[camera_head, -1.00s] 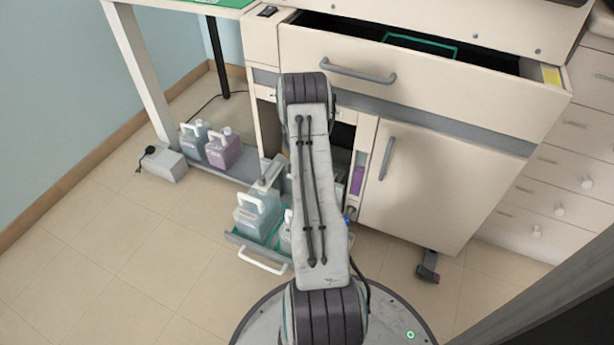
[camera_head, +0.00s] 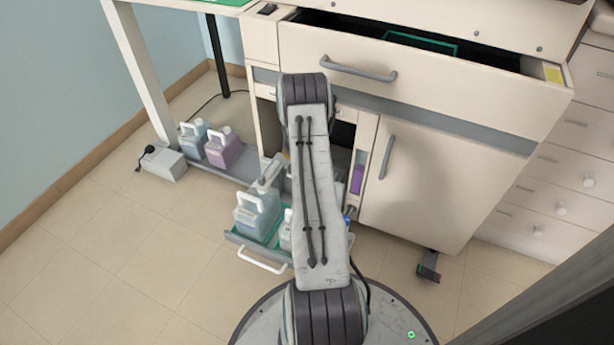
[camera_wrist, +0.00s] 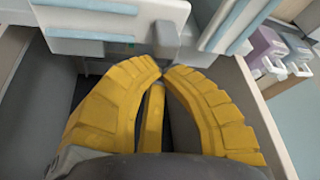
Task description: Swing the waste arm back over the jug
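A pale jug (camera_head: 257,214) with a white handle stands in the pulled-out low tray (camera_head: 236,239). A grey arm-like piece (camera_head: 270,172), seemingly the waste arm, shows just above and behind the jug's top, partly hidden by my arm. I cannot tell whether its end is over the jug's mouth. My gripper is hidden in the head view. In the wrist view my gripper's yellow fingers (camera_wrist: 163,74) are drawn together, tips almost meeting, with nothing seen gripped.
A second white container (camera_head: 286,232) stands in the tray beside my arm. Blue (camera_head: 192,136) and purple (camera_head: 223,148) jugs sit on a low shelf at left. An upper drawer (camera_head: 420,85) stands open. A cabinet door (camera_head: 425,185) is at right.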

